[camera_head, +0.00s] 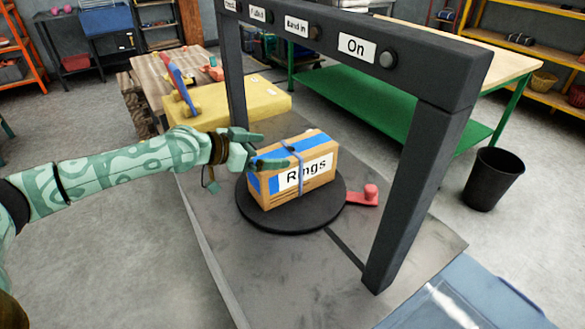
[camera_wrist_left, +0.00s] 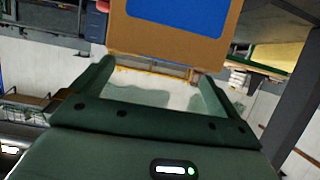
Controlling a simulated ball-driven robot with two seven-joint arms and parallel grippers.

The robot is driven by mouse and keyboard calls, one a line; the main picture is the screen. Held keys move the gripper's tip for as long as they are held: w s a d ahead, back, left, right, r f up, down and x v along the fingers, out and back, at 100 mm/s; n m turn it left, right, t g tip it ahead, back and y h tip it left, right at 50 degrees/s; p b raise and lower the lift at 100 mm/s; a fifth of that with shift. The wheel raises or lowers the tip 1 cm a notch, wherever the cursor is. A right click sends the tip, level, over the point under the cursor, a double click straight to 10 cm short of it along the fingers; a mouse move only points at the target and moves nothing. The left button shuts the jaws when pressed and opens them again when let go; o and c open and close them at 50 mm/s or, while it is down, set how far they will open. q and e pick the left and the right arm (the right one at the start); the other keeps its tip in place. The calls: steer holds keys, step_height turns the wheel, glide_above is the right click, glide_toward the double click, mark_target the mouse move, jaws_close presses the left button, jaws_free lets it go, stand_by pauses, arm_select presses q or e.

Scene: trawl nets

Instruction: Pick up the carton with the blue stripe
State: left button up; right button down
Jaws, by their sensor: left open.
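The carton (camera_head: 294,170) is brown cardboard with a blue stripe, a thin strap and a white label reading "Rings". It sits on a round black turntable (camera_head: 262,219) under a dark frame. My left gripper (camera_head: 262,150) is open at the carton's left end, one finger behind its top edge and one in front of its near left side. In the left wrist view the carton (camera_wrist_left: 168,40) shows its brown face and blue stripe just beyond and between the open fingers (camera_wrist_left: 152,75). I cannot tell whether the fingers touch it. My right gripper is out of view.
The dark frame (camera_head: 408,190) has labelled knobs on its top beam and a post right of the carton. A red handle (camera_head: 368,195) sticks out beside the turntable. A yellow block (camera_head: 215,104) stands behind. A black bin (camera_head: 494,178) is at the right.

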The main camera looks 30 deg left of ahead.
mark_target(290, 150)
arm_select(q)
steer(key=shift+w+d+f, duration=0.1)
steer(key=shift+w+d, duration=0.2)
steer(key=shift+d, duration=0.1)
steer(key=shift+w+d, duration=0.1)
steer(key=shift+d, duration=0.15)
steer(key=b+x, duration=0.2)
steer(key=x, duration=0.3)
steer(key=shift+w+a+f, duration=0.1)
steer(key=shift+w+a, duration=0.05)
steer(key=c, duration=2)
steer(key=shift+o, duration=0.2)
steer(key=shift+r, duration=0.25)
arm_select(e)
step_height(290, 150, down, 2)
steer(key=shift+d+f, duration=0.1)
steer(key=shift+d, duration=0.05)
